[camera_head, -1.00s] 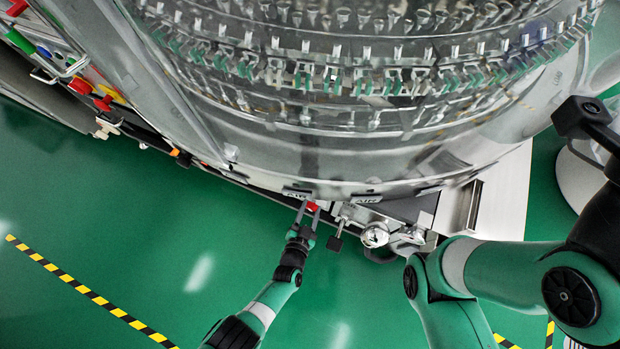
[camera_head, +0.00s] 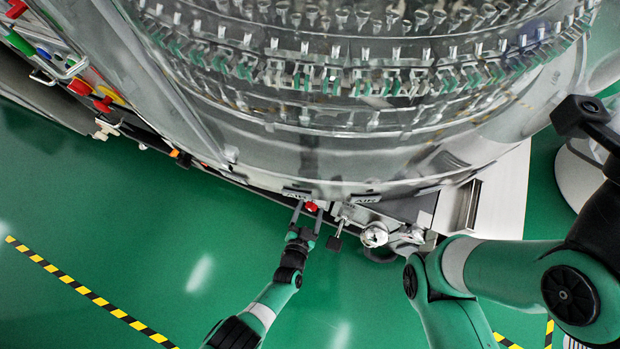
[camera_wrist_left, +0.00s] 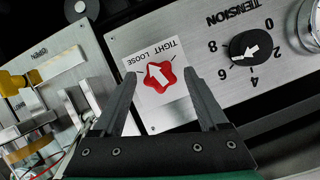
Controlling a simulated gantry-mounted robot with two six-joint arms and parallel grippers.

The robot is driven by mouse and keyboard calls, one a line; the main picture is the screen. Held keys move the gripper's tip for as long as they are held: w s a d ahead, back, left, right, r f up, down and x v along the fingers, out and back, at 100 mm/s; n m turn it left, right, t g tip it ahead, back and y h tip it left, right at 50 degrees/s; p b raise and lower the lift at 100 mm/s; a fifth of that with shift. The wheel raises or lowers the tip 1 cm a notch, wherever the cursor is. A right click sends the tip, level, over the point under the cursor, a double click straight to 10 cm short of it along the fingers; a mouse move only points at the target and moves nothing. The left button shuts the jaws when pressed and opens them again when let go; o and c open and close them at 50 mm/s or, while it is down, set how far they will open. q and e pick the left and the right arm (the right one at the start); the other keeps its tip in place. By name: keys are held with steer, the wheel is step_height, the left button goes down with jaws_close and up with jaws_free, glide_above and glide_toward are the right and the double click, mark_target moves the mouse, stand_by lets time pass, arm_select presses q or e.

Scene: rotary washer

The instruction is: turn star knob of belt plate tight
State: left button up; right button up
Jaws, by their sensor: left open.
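The red star knob (camera_wrist_left: 158,77) sits on a white label with TIGHT and LOOSE upside down in the left wrist view. Its white arrow points up and left, towards the LOOSE side. It also shows as a small red spot in the head view (camera_head: 311,206), under the drum's rim. My left gripper (camera_wrist_left: 160,76) is open, with one finger on each side of the knob and visible gaps between. In the head view the left gripper (camera_head: 309,208) reaches up to the knob from below. My right gripper is out of view.
A black TENSION dial (camera_wrist_left: 249,48) is right of the knob on the same grey panel. A metal plate with yellow parts (camera_wrist_left: 22,80) is at the left. In the head view, a shiny metal ball (camera_head: 374,235) and small black lever (camera_head: 334,243) are right of my gripper.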

arm_select(q)
steer(key=p+v, duration=0.7)
steer(key=v, duration=0.4)
steer(key=shift+p, duration=0.3)
steer(key=shift+s+r, duration=0.1)
steer(key=shift+s, duration=0.05)
